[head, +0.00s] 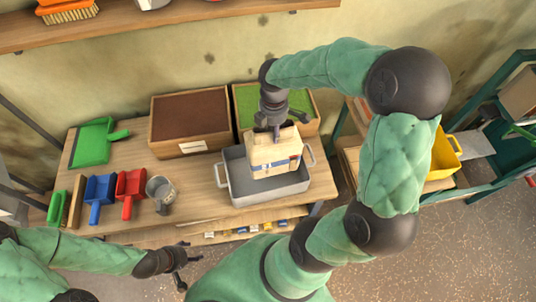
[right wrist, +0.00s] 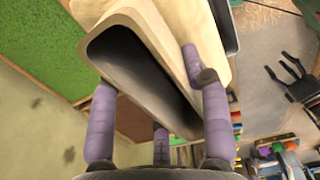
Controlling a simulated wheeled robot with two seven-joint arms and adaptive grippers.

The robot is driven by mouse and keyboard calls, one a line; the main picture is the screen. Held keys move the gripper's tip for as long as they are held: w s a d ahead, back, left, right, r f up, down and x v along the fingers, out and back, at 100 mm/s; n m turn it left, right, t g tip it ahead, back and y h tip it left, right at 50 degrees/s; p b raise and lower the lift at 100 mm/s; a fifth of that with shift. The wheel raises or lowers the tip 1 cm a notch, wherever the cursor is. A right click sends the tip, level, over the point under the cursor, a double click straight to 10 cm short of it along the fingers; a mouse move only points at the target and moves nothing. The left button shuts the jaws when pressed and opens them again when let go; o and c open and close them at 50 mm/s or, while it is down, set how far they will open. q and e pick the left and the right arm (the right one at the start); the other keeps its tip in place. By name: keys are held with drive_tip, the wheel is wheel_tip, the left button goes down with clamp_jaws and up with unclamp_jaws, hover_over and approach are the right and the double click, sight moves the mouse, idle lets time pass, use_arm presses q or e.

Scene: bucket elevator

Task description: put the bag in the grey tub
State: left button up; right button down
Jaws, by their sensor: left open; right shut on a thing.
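The bag (head: 274,151) is pale tan with a dark and red marking low on its side. My right gripper (head: 275,127) is shut on its top. In the right wrist view the bag (right wrist: 150,45) fills the space between the purple fingers (right wrist: 158,120). The grey tub (head: 268,195) stands on the wooden table, with a handle at each end. The bag is over or inside the tub opening; its lower edge overlaps the tub's inside, and I cannot tell whether it touches the floor. My left gripper (head: 184,262) is open and empty in front of the table.
Behind the tub stand a wooden box of brown material (head: 190,115) and one of green material (head: 262,100). Left of it are a metal cup (head: 160,190), a red scoop (head: 130,186), a blue scoop (head: 98,190) and a green dustpan (head: 92,143). A yellow bin (head: 445,155) stands at right.

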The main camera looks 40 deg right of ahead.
drive_tip(key=shift+f+b, duration=0.6)
drive_tip(key=shift+f, duration=3.9)
drive_tip(key=c, duration=0.6)
unclamp_jaws()
drive_tip(key=shift+f, duration=0.15)
drive_tip(key=shift+s+a, duration=0.1)
wheel_tip(320, 180, up, 12)
drive_tip(key=shift+r+p, duration=0.1)
drive_tip(key=shift+p, duration=0.7)
